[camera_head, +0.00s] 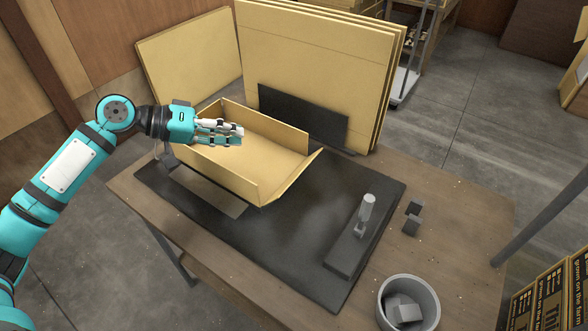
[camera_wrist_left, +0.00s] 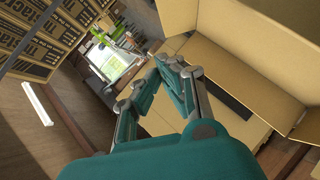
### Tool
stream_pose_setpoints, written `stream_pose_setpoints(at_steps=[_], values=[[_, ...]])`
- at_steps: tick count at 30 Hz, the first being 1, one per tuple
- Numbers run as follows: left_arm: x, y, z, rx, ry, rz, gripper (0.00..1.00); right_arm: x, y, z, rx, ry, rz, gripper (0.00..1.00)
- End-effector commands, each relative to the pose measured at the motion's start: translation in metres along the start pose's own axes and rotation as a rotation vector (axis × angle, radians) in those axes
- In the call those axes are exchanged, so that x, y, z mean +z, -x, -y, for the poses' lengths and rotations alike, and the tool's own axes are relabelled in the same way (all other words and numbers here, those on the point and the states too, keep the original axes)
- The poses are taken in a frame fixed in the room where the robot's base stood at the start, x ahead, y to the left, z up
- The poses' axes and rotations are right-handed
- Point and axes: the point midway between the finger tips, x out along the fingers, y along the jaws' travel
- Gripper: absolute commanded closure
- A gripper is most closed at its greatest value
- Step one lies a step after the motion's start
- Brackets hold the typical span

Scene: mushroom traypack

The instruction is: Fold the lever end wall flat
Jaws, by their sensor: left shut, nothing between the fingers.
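The open cardboard tray (camera_head: 221,173) sits on the black mat (camera_head: 300,250), its long front and back walls standing. Its right end wall (camera_head: 290,178), on the side of the metal lever (camera_head: 365,214), leans outward and is not flat. My left gripper (camera_head: 240,137) reaches in from the left above the tray, fingers together and empty, pointing right. It hides part of the tray's left end. In the left wrist view the closed fingertips (camera_wrist_left: 178,68) show beside brown cardboard walls (camera_wrist_left: 240,52); whether they touch is unclear. My right gripper is not in view.
Large flat cardboard sheets (camera_head: 310,60) stand behind the tray, with a dark panel (camera_head: 302,117) leaning on them. A grey bin (camera_head: 408,303) with grey blocks stands at the front right. Two dark blocks (camera_head: 412,218) lie right of the lever. The mat between tray and lever is clear.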

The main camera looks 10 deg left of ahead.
Motion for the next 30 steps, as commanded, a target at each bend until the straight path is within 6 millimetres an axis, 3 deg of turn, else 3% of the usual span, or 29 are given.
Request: stream_pose_setpoints(at_steps=[1, 5, 13, 26, 30], values=[[0.006, -0.006, 0.011, 0.0, 0.0, 0.0, 1.0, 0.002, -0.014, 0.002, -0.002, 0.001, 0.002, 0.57], [0.011, -0.011, 0.021, 0.0, 0.0, 0.0, 1.0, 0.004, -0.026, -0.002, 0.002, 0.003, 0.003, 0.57], [0.01, -0.027, 0.02, 0.003, -0.001, 0.0, 1.0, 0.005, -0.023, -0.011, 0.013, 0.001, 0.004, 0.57], [0.011, -0.115, 0.019, 0.003, 0.0, 0.001, 1.0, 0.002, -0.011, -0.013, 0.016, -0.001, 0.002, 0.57], [0.028, -0.128, 0.02, 0.0, 0.0, 0.002, 1.0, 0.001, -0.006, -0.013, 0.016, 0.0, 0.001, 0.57]])
